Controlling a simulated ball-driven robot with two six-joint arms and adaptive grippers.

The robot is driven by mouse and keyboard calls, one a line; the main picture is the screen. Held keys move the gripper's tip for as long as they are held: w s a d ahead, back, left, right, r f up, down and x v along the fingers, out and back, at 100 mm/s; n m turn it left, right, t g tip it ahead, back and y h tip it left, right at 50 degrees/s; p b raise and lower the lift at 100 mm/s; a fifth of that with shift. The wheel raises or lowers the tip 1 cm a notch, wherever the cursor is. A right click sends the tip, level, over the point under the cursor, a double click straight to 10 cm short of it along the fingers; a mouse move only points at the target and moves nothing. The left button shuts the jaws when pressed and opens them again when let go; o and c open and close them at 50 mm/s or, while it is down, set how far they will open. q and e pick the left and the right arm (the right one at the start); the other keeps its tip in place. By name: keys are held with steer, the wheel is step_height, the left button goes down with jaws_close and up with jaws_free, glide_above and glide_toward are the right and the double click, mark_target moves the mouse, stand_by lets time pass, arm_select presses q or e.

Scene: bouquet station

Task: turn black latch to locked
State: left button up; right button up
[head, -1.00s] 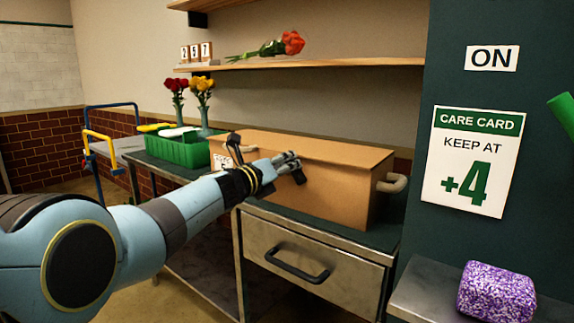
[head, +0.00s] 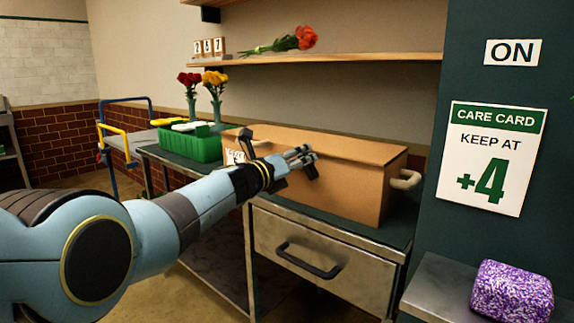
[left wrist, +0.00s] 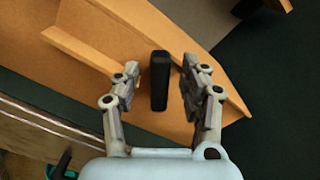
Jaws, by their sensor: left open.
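The black latch (left wrist: 160,80) shows in the left wrist view as a short dark bar on the tan box. It lies between the two fingers of my left gripper (left wrist: 160,72), with a gap visible on each side. In the head view my left gripper (head: 304,160) is open at the front face of the tan box (head: 350,182). The arm and gripper hide part of that face, and I cannot make out the latch clearly there. My right gripper is not in view.
The box stands on a dark-topped metal bench with a drawer (head: 320,265). A green crate (head: 200,147) and flower vases stand left of it. A shelf (head: 350,57) with a red flower hangs above. A purple speckled block (head: 511,291) sits at lower right.

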arm_select(q)
steer(key=v, duration=1.1)
steer(key=shift+s+a, duration=0.25)
steer(key=shift+s, duration=0.1)
